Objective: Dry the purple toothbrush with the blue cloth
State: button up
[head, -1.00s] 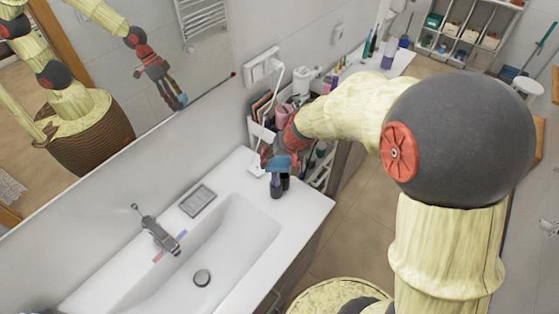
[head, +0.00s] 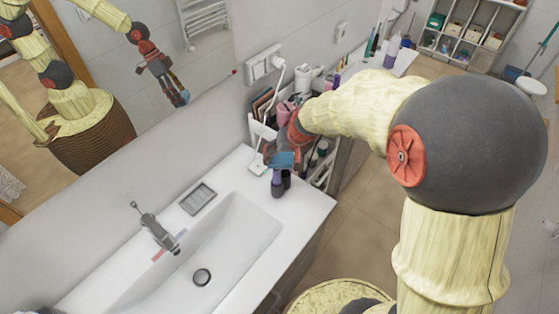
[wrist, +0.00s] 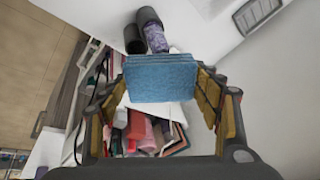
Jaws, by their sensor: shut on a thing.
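My gripper (head: 281,150) is shut on the blue cloth (head: 283,160), over the far end of the white counter. In the wrist view the cloth (wrist: 160,78) is a folded, thick block between the fingers of my gripper (wrist: 165,85). Just beyond it is a purple, speckled piece with a dark end (wrist: 155,36), beside a dark cylinder (wrist: 134,40). In the head view the purple piece (head: 277,189) shows just below the cloth. I cannot tell whether it is the toothbrush, nor whether the cloth touches it, since the cloth covers part of it.
The sink (head: 215,245), with a grey tap (head: 158,235) and a soap dish (head: 198,198), fills the near counter. A crowded cart (head: 320,165) stands beyond the counter end. A mirror (head: 120,130) hangs on the left wall.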

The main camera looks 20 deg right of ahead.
jog(key=shift+s+a, duration=0.75)
jog(key=shift+a, duration=0.3)
jog(key=shift+w+d+b, duration=0.5)
jog(key=shift+w+d, duration=0.25)
jog(key=shift+d, duration=0.3)
jog(key=shift+r+p, duration=2.35)
jog(key=shift+r, duration=1.2)
